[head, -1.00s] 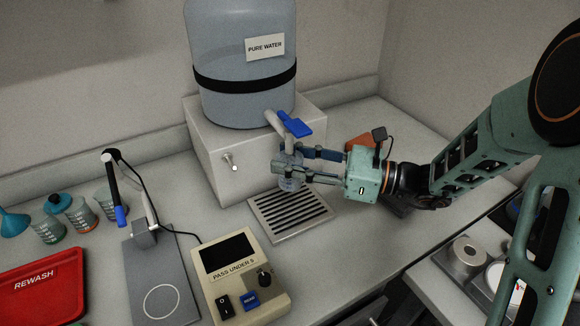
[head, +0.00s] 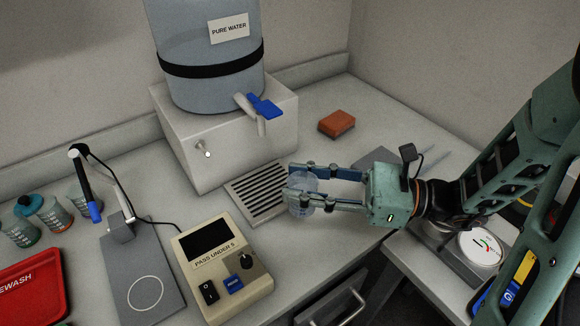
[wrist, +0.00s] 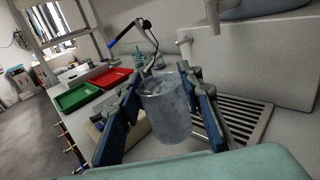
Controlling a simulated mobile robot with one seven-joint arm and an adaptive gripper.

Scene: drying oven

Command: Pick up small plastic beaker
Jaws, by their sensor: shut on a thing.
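The small plastic beaker (head: 303,192) is clear and sits between the fingers of my gripper (head: 310,190). My gripper is shut on it, at the front right edge of the drip grate. In the wrist view the beaker (wrist: 166,108) stands roughly upright between the two blue-padded fingers (wrist: 165,115). Its contents are hard to make out. The fingers hide part of its sides.
The drip grate (head: 240,198) lies below the pure water tank (head: 209,85) with its blue tap (head: 264,107). A meter (head: 238,286) and a probe stand (head: 150,280) are left. An orange sponge (head: 337,123) lies behind. The red tray (head: 35,287) is far left.

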